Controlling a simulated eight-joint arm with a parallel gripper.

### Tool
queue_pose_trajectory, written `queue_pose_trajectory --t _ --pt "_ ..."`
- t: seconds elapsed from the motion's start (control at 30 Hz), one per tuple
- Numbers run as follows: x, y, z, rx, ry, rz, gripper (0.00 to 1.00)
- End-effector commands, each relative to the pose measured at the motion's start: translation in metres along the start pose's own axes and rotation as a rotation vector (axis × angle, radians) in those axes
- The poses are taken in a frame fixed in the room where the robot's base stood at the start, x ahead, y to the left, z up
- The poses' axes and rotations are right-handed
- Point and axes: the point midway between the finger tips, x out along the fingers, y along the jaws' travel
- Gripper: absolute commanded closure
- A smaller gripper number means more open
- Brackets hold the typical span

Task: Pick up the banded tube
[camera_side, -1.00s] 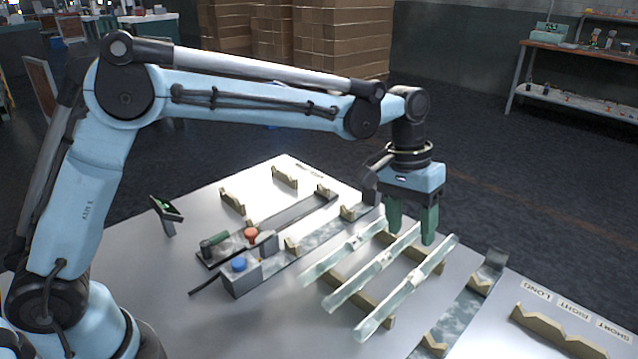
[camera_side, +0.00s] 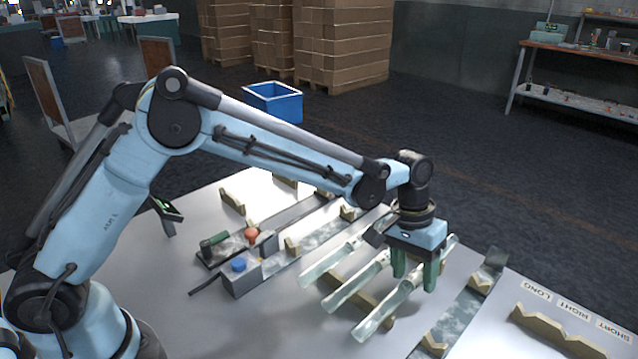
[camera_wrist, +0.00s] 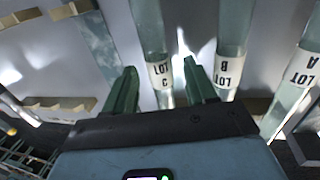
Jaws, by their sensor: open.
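Three clear glass tubes lie side by side on a pale notched rack (camera_side: 384,312): the left tube (camera_side: 322,270), the middle tube (camera_side: 343,294) and the front-right tube (camera_side: 372,324). In the wrist view each has a white printed band: LOT C (camera_wrist: 161,75), LOT B (camera_wrist: 228,70) and LOT A (camera_wrist: 303,68). I cannot tell a further band that singles one out. My gripper (camera_side: 415,281) points down, open, at the front-right tube. In the wrist view the LOT C tube runs between the open fingers (camera_wrist: 160,68); contact is not visible. My gripper hides the tubes' far parts.
Right of the rack lie a grey strip with a notched support (camera_side: 434,343) and a wooden notched holder (camera_side: 555,330) by LONG, RIGHT and SHORT labels. To the left is a fixture with a blue button (camera_side: 239,265) and a red knob (camera_side: 251,234).

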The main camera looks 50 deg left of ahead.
Motion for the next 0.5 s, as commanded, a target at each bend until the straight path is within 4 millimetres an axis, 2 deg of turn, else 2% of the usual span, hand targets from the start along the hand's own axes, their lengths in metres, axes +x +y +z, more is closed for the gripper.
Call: queue_pose_trajectory --t 0.07,0.43,0.5 --pt "-0.0002 0.0 0.0 0.0 0.0 0.0 0.44" --pt "-0.0005 -0.0001 -0.0001 0.0 0.0 0.0 0.99" --pt "-0.0006 -0.0001 -0.0001 0.0 0.0 0.0 1.0"
